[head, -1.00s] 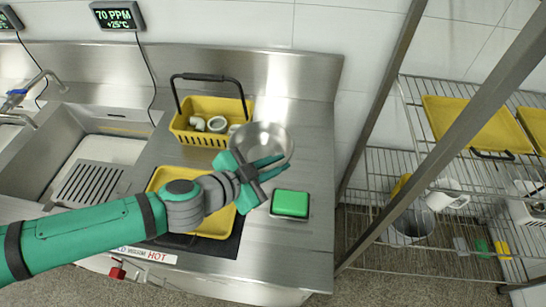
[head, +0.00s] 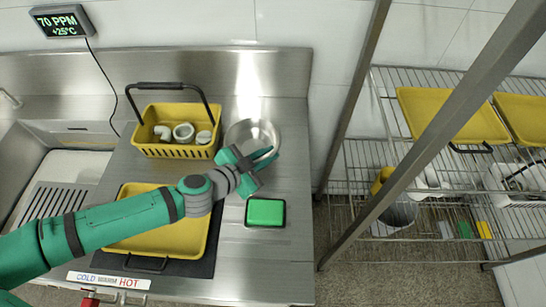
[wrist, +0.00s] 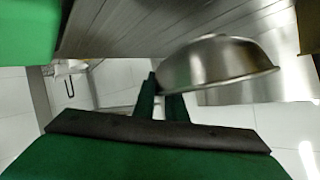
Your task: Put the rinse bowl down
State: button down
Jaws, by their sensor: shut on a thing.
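The rinse bowl (head: 254,132) is a shiny round metal bowl at the right back of the steel counter, beside the yellow basket. My gripper (head: 262,160) is shut on the near side of its rim. In the wrist view the two green fingers (wrist: 160,104) meet the edge of the bowl (wrist: 220,62), which shows side-on. Whether the bowl touches the counter (head: 292,180) I cannot tell.
A yellow basket (head: 150,147) with white fittings stands left of the bowl. A yellow tray (head: 125,240) lies under my arm on a dark mat. A green pad (head: 265,212) lies in front of the bowl. A sink (head: 60,175) is at the left; a wire rack (head: 350,150) is at the right.

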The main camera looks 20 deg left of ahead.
jog(key=f, duration=0.1)
jog(key=w+f, duration=0.1)
jog(key=f, duration=0.1)
jog(key=shift+f, duration=0.2)
jog(key=shift+s+d, duration=0.15)
jog(key=shift+s, duration=0.15)
jog(key=shift+s+f, duration=0.1)
jog(key=c, duration=1.8)
grip_release()
jog(key=v, duration=1.2)
jog(key=shift+a, duration=0.2)
